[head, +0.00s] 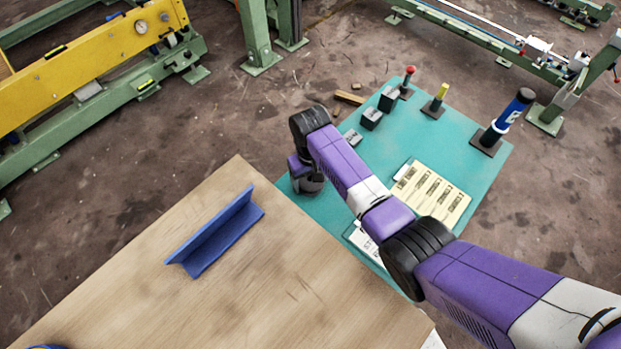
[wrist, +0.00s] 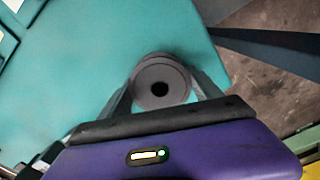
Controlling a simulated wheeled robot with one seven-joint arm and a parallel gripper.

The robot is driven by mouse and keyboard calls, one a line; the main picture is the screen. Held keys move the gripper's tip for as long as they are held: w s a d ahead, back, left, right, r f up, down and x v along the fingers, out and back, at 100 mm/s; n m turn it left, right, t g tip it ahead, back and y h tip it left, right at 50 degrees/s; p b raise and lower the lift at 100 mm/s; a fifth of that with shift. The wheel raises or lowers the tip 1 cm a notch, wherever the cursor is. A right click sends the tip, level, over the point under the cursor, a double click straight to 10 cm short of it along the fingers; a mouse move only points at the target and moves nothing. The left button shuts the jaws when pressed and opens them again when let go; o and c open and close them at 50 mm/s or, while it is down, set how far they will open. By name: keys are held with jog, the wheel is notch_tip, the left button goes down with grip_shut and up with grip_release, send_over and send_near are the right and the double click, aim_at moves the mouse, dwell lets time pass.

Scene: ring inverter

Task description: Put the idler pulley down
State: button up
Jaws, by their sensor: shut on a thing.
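The idler pulley (wrist: 176,93) is a dark grey round piece with a dark centre hole. In the wrist view it sits between the two fingers of my gripper (wrist: 162,80), which is shut on its sides. Behind it is the teal surface of the table (wrist: 75,75), also seen in the head view (head: 487,172). In the head view my arm reaches over the table's near-left part, and my gripper is mostly hidden behind the wrist there. I cannot tell whether the pulley touches the table.
Dark blocks (head: 371,118), a red-topped post (head: 408,82), a yellow-topped post (head: 438,100) and a blue bottle-like thing (head: 507,117) stand along the far side. A printed card (head: 432,193) lies mid-table. A wooden table (head: 130,290) with a blue angle piece (head: 217,235) adjoins at left.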

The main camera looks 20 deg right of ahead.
jog(key=shift+f, duration=0.2)
jog(key=o, duration=1.3)
jog(key=shift+f, duration=0.1)
jog(key=shift+o, duration=1.1)
jog(key=shift+s+f, duration=0.15)
notch_tip(320, 180, up, 14)
jog(key=p, duration=0.1)
jog(key=shift+w+f+p, duration=0.2)
jog(key=shift+p, duration=0.2)
jog(key=shift+s+d, duration=0.1)
